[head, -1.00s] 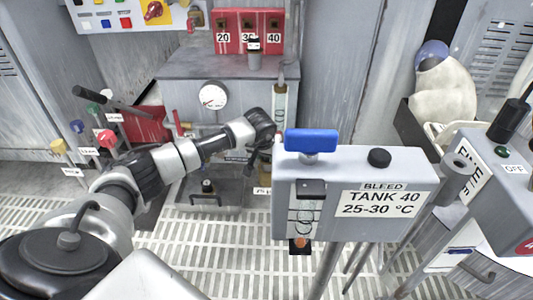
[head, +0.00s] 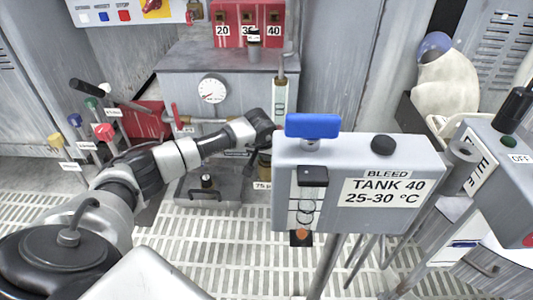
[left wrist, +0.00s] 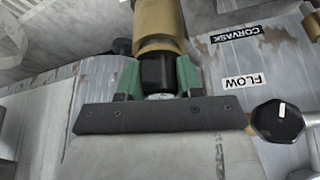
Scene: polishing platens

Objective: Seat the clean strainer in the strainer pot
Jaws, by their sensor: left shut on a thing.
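My left gripper (left wrist: 158,76) has green fingertips, shut on a black block-shaped piece (left wrist: 157,70) at the end of a brass cylinder (left wrist: 158,25) in the left wrist view. Whether this is the strainer or part of the strainer pot, I cannot tell. In the head view my left arm reaches across to the left edge of the grey TANK 40 box, which hides my left fingers. I cannot pick out the clean strainer for certain. My right gripper is in neither view.
The grey TANK 40 box (head: 420,165) with its blue handle (head: 312,125) stands close on the right. Behind my arm are a grey cabinet (head: 180,60) and a gauge (head: 212,90). A black knob (left wrist: 278,122) sits right of the fingers. Coloured levers (head: 103,131) stand left.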

